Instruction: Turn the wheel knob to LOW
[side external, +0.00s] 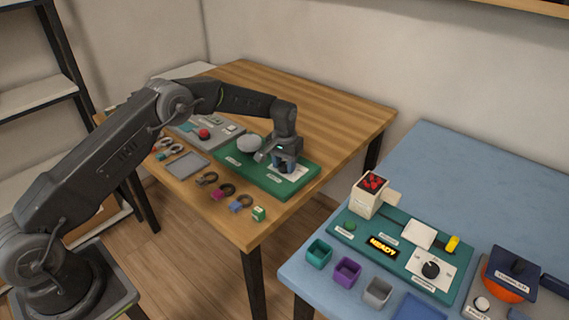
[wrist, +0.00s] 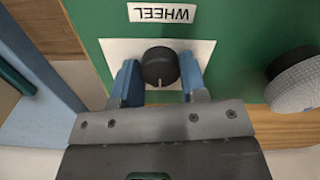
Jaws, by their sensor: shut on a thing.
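The wheel knob (wrist: 159,66) is black and round, on a white plate under an upside-down WHEEL label (wrist: 161,13) in the wrist view. A pale pointer line on it points toward the bottom of that view. My gripper (wrist: 160,76) has its blue fingers on either side of the knob and is shut on it. In the side view, my gripper (side external: 285,166) is down at the right part of the green panel (side external: 240,168) and hides the knob. I cannot see a LOW mark.
A pale round thing (side external: 249,145) stands close beside my gripper on the green panel. Small coloured clips and a green block (side external: 258,214) lie along the table's front. A blue table (side external: 450,160) at right holds another panel with a READY display (side external: 384,246) and dial (side external: 430,270).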

